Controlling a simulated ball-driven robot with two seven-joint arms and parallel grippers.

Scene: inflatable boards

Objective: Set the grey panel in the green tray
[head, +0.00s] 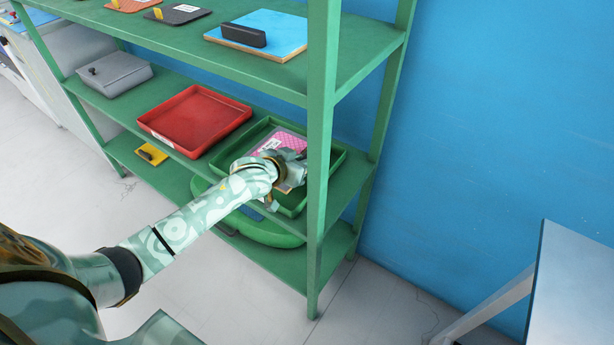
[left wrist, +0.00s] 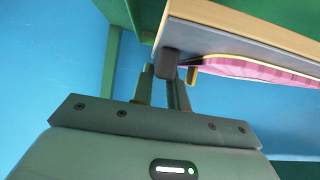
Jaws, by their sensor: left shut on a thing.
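The green tray (head: 335,163) sits on the shelf's middle level, at its right end. A pink patterned panel (head: 272,142) with a white label lies in it; pink also shows in the left wrist view (left wrist: 255,69). My left gripper (head: 285,178) is over the tray, partly hidden by its own wrist. In the left wrist view, its fingers (left wrist: 164,80) are shut on the dark handle (left wrist: 168,63) of a grey panel (left wrist: 215,38) with a pale wooden edge. Whether this panel touches the tray cannot be told. My right gripper is not in view.
A green post (head: 320,150) stands close right of my left gripper. A red tray (head: 195,120) and a grey box (head: 114,74) share the level. Above is a shelf with a blue panel (head: 262,32). A green rounded thing (head: 260,230) lies below.

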